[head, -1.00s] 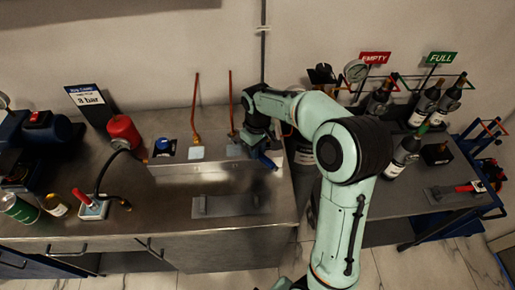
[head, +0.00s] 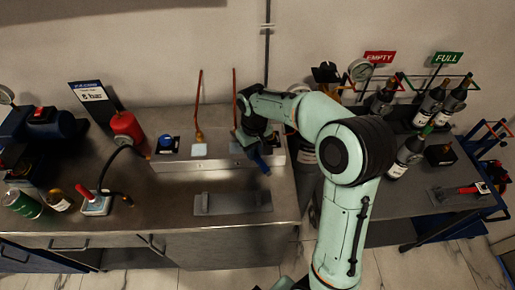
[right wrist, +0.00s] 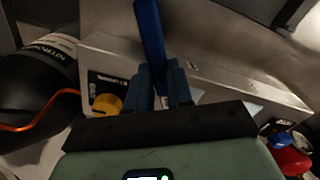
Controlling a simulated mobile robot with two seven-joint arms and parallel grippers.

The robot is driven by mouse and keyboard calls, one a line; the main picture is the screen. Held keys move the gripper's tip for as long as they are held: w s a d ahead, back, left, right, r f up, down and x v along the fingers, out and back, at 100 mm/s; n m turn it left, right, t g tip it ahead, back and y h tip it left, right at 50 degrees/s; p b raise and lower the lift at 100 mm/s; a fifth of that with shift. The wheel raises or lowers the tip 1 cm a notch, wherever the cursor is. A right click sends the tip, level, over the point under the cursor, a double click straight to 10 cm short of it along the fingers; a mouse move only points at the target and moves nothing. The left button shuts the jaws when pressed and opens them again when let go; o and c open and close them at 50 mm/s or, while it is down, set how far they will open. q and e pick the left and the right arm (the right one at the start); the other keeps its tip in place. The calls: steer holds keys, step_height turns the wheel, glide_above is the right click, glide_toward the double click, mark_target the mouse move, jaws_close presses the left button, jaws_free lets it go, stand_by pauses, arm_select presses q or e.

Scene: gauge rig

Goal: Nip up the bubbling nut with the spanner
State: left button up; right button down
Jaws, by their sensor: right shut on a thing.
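My right gripper (head: 256,150) is shut on a blue spanner (head: 262,164) above the right end of the steel gauge rig (head: 190,165). In the right wrist view the spanner (right wrist: 150,38) stands between the two fingers (right wrist: 160,88) and runs up and away. Two copper pipes rise from the rig; the left pipe (head: 199,100) has a brass nut (head: 199,136) at its foot. The foot of the right pipe (head: 235,95) is largely hidden by my gripper. No bubbles can be made out. My left gripper is not in view.
A blue knob (head: 165,143) and a red cylinder (head: 124,126) are at the rig's left. A yellow knob (right wrist: 107,104) shows in the right wrist view, near a black nitrogen cylinder (right wrist: 35,85). A grey plate (head: 232,202) lies in front; bottles (head: 405,155) stand at right.

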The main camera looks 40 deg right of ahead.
steer(key=shift+a, duration=0.15)
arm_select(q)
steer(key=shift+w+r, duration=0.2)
arm_select(e)
steer(key=shift+s+d+n, duration=0.1)
steer(key=shift+d+n, duration=0.7)
steer(key=shift+d, duration=0.15)
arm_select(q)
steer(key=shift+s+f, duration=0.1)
arm_select(e)
steer(key=shift+s, duration=0.15)
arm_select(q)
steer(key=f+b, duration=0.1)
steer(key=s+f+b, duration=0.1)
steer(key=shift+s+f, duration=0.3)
arm_select(e)
steer(key=s, duration=0.4)
steer(key=shift+s+a, duration=0.15)
steer(key=shift+s, duration=0.25)
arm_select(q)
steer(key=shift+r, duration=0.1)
arm_select(e)
steer(key=shift+r, duration=0.1)
